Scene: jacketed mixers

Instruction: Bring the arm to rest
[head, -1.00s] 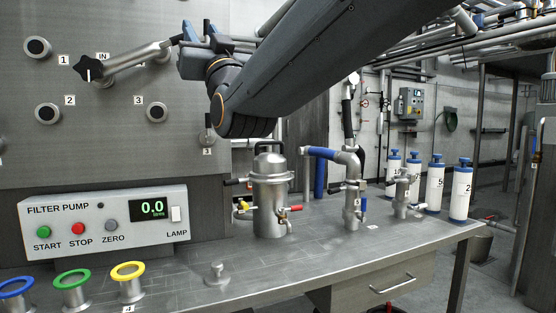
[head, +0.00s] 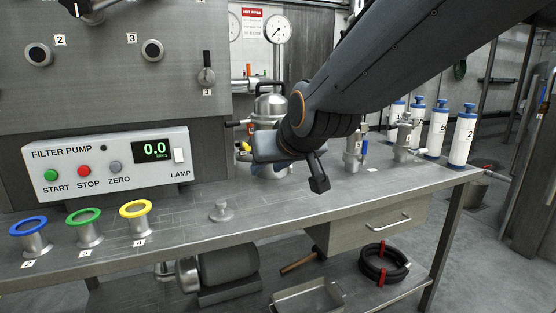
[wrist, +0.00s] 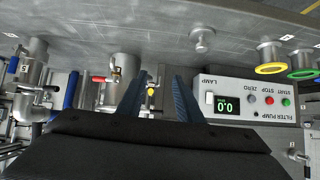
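My gripper is at the end of my arm, in front of the steel mixer vessel (head: 270,105) in the head view, and hides part of it. In the wrist view my gripper (wrist: 160,78) shows two blue fingers set well apart with nothing between them. That view is upside down. The vessel (wrist: 122,68) appears there beyond the fingers, with the filter pump box (wrist: 243,97) to the right. Any contact with the vessel cannot be told.
The steel bench (head: 190,215) carries the filter pump box (head: 110,165), reading 0.0, a small steel knob (head: 221,211) and blue, green and yellow ringed cups (head: 138,215). White bottles (head: 463,138) stand at the right end. The bench front is mostly clear.

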